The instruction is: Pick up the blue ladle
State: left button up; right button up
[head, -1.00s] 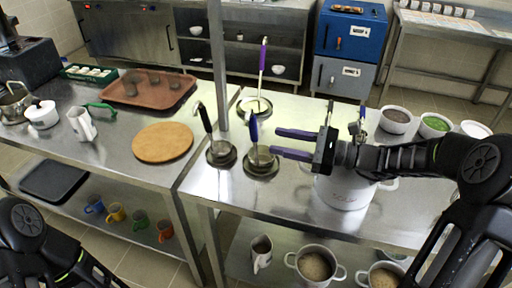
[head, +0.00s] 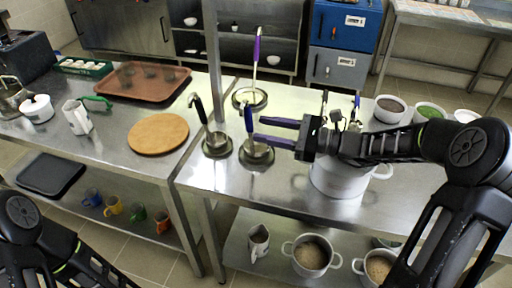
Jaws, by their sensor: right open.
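The blue ladle (head: 249,119) stands upright, its bowl in a round dark holder (head: 257,160) on the right-hand steel table. My right gripper (head: 259,129) is open and empty, its two purple fingers pointing left. The fingertips are just right of the blue handle; I cannot tell whether one touches it. The handle does not appear to be between the fingers. My left arm shows at the lower left, but its gripper is out of view.
A dark-handled ladle (head: 199,108) stands close on the left, and a purple-handled ladle (head: 256,50) behind. A large white pot (head: 338,181) stands beneath my right forearm. A round wooden board (head: 158,134) lies on the left table. The table front is clear.

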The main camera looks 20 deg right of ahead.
aim_at(253, 127)
jog(key=p+x, duration=0.1)
jog(key=x, duration=0.4)
dwell(0.5)
grip_shut()
dwell(1.3)
